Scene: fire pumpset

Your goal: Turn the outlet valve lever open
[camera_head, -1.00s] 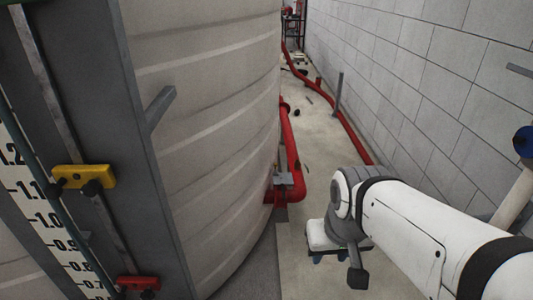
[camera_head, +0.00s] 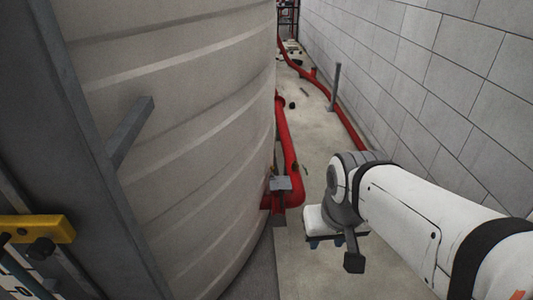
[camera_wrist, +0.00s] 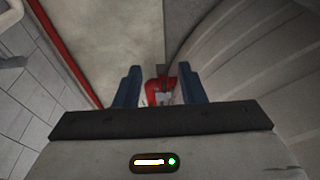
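A red outlet pipe (camera_head: 287,150) runs along the foot of the large pale tank (camera_head: 190,120) in the head view. A small grey flat part (camera_head: 281,183) sits at its near bend; I cannot tell whether this is the valve lever. My gripper (camera_head: 325,243) is right of and nearer than the bend, apart from it, fingers pointing down. In the wrist view my gripper (camera_wrist: 160,87) has two blue fingers spread wide with nothing held. The red pipe bend (camera_wrist: 160,87) shows beyond them, in the gap, partly hidden by my gripper's body.
A long red pipe (camera_head: 345,118) runs along the block wall (camera_head: 430,80) on the right, beside a grey post (camera_head: 335,88). A grey bar (camera_head: 130,130) juts across the tank at left. A yellow bracket (camera_head: 40,228) is at lower left.

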